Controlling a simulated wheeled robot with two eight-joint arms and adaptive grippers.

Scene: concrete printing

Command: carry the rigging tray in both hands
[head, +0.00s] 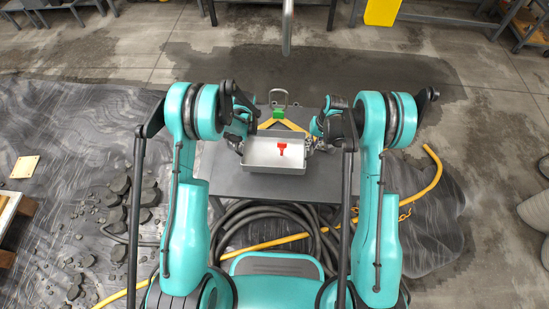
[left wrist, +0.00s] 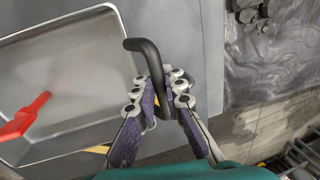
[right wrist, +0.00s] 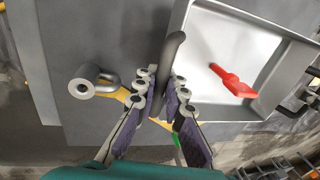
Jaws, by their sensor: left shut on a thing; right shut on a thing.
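The rigging tray (head: 262,158) is a shallow silver metal tray with a red T-shaped piece (head: 282,148) inside, at the middle of the head view. My left gripper (head: 238,146) is at its left side; in the left wrist view its fingers (left wrist: 160,95) close around a dark bent handle (left wrist: 146,52). My right gripper (head: 316,146) is at its right side; in the right wrist view its fingers (right wrist: 158,92) close around the other dark handle (right wrist: 172,58). The tray looks level. I cannot tell whether it touches the table.
The tray is over a dark grey table (head: 240,186). A metal shackle (head: 278,98), yellow sling and green piece (head: 278,114) lie behind it. Black hoses (head: 240,215) and a yellow hose (head: 425,185) lie on the floor. Rubble (head: 85,225) covers plastic sheeting at left.

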